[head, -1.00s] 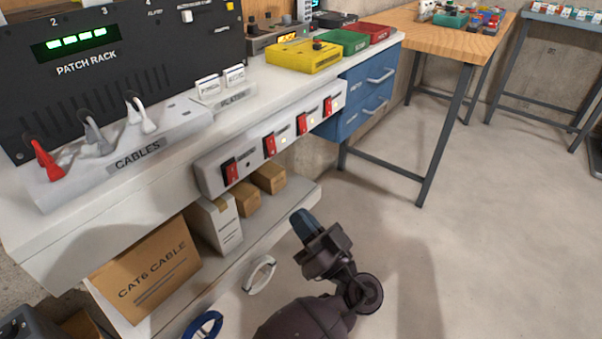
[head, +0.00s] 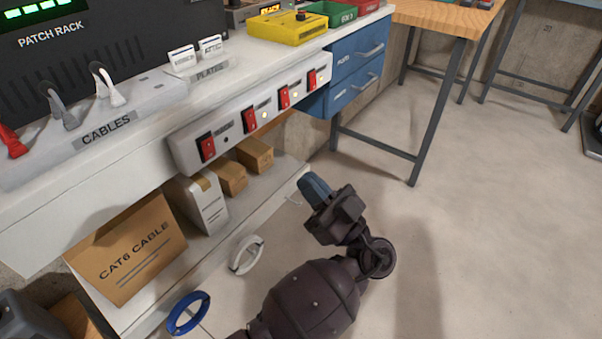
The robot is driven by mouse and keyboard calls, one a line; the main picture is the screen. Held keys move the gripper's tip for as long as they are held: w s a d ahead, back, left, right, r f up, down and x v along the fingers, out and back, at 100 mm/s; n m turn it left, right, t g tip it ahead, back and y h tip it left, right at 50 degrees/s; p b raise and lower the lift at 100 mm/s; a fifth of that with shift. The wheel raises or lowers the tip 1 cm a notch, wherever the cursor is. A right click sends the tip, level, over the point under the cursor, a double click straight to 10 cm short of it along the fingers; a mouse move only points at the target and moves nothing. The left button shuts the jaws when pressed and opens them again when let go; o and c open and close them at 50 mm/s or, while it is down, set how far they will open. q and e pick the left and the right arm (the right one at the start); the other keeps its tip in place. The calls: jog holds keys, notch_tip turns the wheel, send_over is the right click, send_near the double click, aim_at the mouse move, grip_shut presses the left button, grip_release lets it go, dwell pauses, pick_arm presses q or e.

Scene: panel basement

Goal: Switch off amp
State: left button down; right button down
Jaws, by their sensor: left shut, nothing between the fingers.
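A grey power strip (head: 188,150) with several red rocker switches runs along the front edge of the white bench. The switches are a leftmost one (head: 207,147), a second (head: 249,119), a third (head: 284,97) and a rightmost one (head: 312,79). Small lights beside the three on the right look lit; the spot beside the leftmost looks dark. The labels are too small to read, so I cannot tell which one is the amp. My left gripper (head: 314,187) is shut and empty, in front of and below the strip, apart from it. My right gripper is not in view.
A shelf under the bench holds a CAT6 cable box (head: 127,250), a white box (head: 198,203) and small cartons (head: 256,154). Blue drawers (head: 355,68) stand right of the strip.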

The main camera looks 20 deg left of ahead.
aim_at(250, 128)
pick_arm(q)
jog(key=x, duration=0.3)
jog(key=f+x, duration=0.1)
jog(key=x, duration=0.2)
jog(key=a+x, duration=0.1)
jog(key=x, duration=0.3)
jog(key=shift+w+f+p, duration=0.2)
jog(key=shift+f+p, duration=0.1)
jog(key=shift+w+a, duration=0.2)
jog(key=shift+a, duration=0.45)
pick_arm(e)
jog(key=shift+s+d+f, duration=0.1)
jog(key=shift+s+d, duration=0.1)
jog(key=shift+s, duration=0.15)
pick_arm(q)
jog(key=shift+f, duration=0.1)
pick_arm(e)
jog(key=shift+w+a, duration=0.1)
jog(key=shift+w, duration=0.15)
